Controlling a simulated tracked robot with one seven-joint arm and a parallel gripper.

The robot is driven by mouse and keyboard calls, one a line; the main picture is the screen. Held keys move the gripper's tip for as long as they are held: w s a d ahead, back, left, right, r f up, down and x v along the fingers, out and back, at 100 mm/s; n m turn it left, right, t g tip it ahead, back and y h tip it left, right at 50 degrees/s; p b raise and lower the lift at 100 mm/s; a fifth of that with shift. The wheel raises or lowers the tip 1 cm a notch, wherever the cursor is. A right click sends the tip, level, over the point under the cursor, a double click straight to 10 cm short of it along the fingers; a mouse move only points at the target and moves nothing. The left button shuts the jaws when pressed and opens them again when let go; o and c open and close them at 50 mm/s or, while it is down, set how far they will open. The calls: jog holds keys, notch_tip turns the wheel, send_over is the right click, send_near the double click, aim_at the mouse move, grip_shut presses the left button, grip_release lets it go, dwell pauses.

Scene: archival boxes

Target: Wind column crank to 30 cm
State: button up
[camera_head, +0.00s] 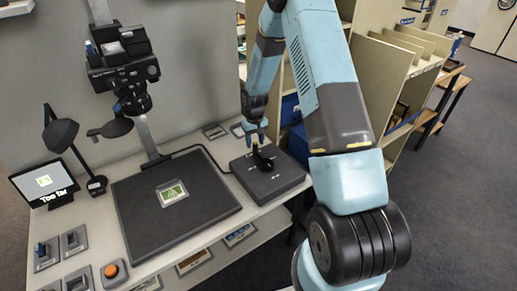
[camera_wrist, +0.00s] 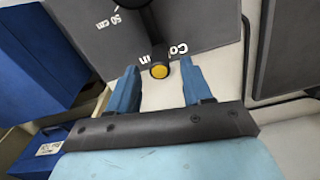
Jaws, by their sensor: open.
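The column crank is a black handle (camera_head: 262,159) on top of a dark grey box (camera_head: 280,182) on the bench's right end. In the wrist view the crank's black arm (camera_wrist: 155,42) ends in a yellow-tipped grip (camera_wrist: 160,71). The box top (camera_wrist: 200,22) there bears a "50 cm" mark and a partly covered "Column" label. My gripper (camera_head: 256,134) is above the crank, pointing down. Its blue fingers (camera_wrist: 158,72) are open, and the yellow tip appears between them in the wrist view. I cannot tell whether they touch. The column (camera_head: 147,135) carries a camera (camera_head: 122,62).
A small screen (camera_head: 45,183) reads "Too far". A dark baseboard (camera_head: 205,215) with a green picture card (camera_head: 172,192) fills the bench middle. A lamp (camera_head: 62,135), switches and an orange button (camera_head: 111,270) are at left. Shelving (camera_head: 380,70) and blue boxes (camera_wrist: 40,50) stand close by.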

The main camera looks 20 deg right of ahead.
aim_at(255, 148)
jog(key=shift+f, duration=2.4)
jog(key=shift+c, duration=0.2)
